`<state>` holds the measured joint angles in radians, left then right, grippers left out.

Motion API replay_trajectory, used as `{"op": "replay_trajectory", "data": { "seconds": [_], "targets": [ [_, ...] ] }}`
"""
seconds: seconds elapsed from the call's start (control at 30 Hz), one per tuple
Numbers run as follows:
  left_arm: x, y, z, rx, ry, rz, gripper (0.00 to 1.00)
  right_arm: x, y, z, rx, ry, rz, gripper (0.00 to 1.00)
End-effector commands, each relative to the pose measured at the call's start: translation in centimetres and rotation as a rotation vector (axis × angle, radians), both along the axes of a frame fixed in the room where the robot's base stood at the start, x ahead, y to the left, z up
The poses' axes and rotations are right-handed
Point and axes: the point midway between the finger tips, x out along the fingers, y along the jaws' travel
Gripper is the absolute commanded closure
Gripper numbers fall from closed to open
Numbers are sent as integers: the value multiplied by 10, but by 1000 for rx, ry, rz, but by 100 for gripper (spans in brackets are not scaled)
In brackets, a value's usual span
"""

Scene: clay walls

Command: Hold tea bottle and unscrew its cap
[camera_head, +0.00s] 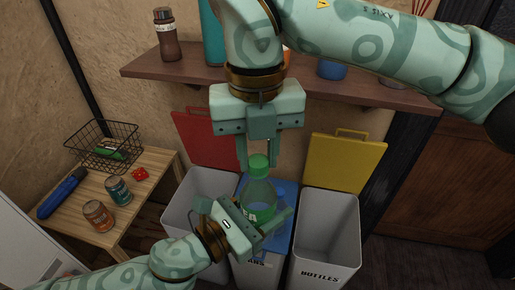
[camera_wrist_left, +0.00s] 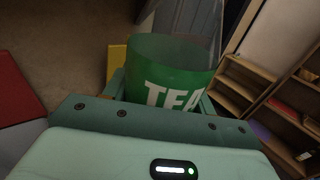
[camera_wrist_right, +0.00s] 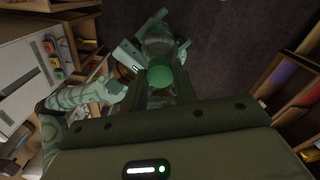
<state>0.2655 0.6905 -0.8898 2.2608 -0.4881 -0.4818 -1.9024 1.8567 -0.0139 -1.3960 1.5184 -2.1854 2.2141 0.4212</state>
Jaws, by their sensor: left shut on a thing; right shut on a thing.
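The tea bottle (camera_head: 262,190) is clear with a green label and a green cap (camera_head: 259,163). It stands roughly upright above the bins in the head view. My left gripper (camera_head: 264,226) is shut around the bottle's label from below; the label (camera_wrist_left: 172,80) fills the middle of the left wrist view. My right gripper (camera_head: 258,160) points down from above and is shut on the cap, with a finger at either side. The cap (camera_wrist_right: 160,77) also shows in the right wrist view, with the bottle beyond it. I cannot tell whether the cap is loosened.
Bins stand below, with red (camera_head: 204,137), blue and yellow (camera_head: 344,162) lids; the right bin (camera_head: 326,235) reads BOTTLES. A wooden shelf (camera_head: 160,68) runs behind my right arm.

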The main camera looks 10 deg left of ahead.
Motion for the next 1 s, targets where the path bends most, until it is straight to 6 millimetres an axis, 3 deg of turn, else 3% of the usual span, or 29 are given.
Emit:
{"op": "replay_trajectory", "data": {
  "seconds": [0.2, 1.0],
  "targets": [
    [0, -1, 0, 1, -1, -1, 100, -1, 1, 1, 3, 2, 210, 100],
    [0, 0, 0, 1, -1, -1, 100, 0, 1, 6, 3, 0, 203, 100]
  ]
}}
